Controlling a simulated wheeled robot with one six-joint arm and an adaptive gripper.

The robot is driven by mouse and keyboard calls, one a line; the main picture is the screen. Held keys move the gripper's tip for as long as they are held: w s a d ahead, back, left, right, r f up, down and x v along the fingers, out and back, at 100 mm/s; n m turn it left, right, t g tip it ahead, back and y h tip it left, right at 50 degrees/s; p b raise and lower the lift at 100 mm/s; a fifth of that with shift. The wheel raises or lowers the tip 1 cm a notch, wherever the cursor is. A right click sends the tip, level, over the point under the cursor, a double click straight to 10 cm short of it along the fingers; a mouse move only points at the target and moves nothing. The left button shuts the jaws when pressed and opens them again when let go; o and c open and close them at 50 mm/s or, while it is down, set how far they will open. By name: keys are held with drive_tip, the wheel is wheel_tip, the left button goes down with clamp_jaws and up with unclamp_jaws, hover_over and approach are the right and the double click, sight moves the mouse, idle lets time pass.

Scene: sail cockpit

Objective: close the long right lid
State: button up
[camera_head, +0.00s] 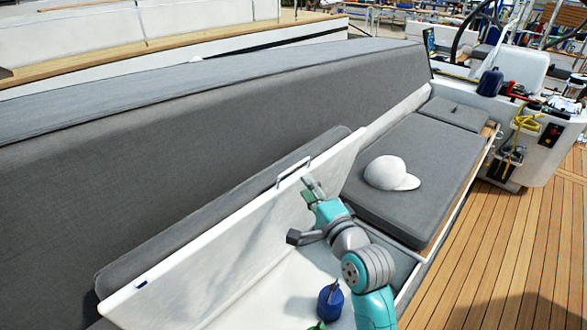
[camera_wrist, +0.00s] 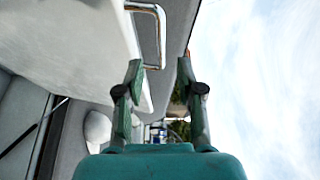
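The long lid (camera_head: 235,240) is a white panel with a grey cushion on its back. It stands raised and tilted back near the grey backrest, with the storage space below it open. A metal bar handle (camera_head: 292,170) sits on its upper edge. My gripper (camera_head: 308,186) is close to this edge, just right of the handle. In the wrist view my gripper (camera_wrist: 160,68) is open, its two fingers apart with nothing held. The handle (camera_wrist: 161,30) lies just ahead of the fingertips there, its lower end close to the left finger. I cannot tell whether they touch.
A blue container (camera_head: 329,302) is inside the open storage. To the right, a closed grey cushioned seat (camera_head: 420,165) carries a white cap (camera_head: 390,173). The wooden deck (camera_head: 515,235) at the right is largely clear. The long grey backrest (camera_head: 220,120) rises behind the lid.

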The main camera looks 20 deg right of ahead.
sight(294, 167)
drive_tip(key=w, duration=0.6)
drive_tip(key=w+a, duration=0.1)
drive_tip(key=w, duration=0.2)
drive_tip(key=shift+a, duration=0.1)
drive_tip(key=shift+s, duration=0.1)
clamp_jaws()
